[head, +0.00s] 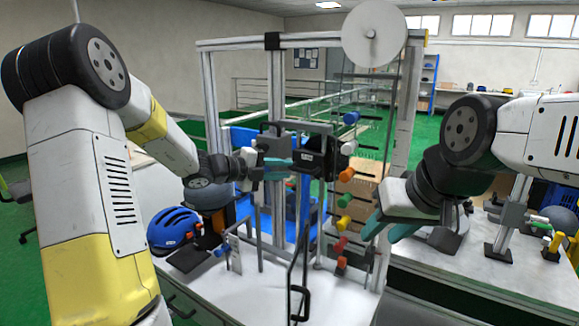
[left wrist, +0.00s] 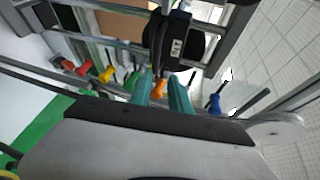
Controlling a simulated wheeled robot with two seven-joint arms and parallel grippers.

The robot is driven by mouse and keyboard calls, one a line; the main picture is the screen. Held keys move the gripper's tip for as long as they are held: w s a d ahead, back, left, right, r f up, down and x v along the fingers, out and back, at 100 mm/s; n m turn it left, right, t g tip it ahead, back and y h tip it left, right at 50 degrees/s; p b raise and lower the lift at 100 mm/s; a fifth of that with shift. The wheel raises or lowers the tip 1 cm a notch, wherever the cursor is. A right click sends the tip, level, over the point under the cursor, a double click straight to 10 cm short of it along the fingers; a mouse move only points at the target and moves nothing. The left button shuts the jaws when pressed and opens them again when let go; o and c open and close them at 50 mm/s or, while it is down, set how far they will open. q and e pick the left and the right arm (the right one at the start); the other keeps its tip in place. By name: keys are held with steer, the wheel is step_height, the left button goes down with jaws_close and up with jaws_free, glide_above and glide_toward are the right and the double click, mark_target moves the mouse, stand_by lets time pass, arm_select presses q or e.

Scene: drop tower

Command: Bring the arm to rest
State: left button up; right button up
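The drop tower (head: 209,95) is a grey metal frame standing on a white bench. A black carriage (head: 311,161) with a small white label hangs in it; it also shows in the left wrist view (left wrist: 174,45). My left gripper (head: 284,168) is at the carriage's left side, its teal fingers apart. In the left wrist view the fingers (left wrist: 162,98) have a gap between them, with an orange knob (left wrist: 160,88) behind. Contact with the carriage cannot be told. My right gripper (head: 385,225) is open and empty, at the right of the tower.
Several coloured knobs, such as a green one (head: 344,200), line the tower between my grippers. A white disc (head: 374,33) is at the tower's top. A blue helmet (head: 173,230) is on the left. A clear hinged door with a black handle (head: 299,303) is in front.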

arm_select(q)
steer(key=s+d+r+m+g+y, duration=0.1)
steer(key=s+m+g+y, duration=0.15)
steer(key=s+m, duration=0.85)
steer(key=s+d+r+m+g+y, duration=0.1)
steer(key=s+r+m+g+y, duration=0.15)
steer(key=s+m, duration=0.85)
steer(key=s+a+f+m+t+y, duration=0.1)
steer(key=s+a+m+y, duration=0.4)
steer(key=m, duration=1.6)
steer(key=s+a+t, duration=0.1)
steer(key=s+a, duration=0.4)
steer(key=shift+s+a+m+y, duration=0.3)
steer(key=shift+a, duration=0.1)
arm_select(e)
steer(key=shift+c, duration=0.3)
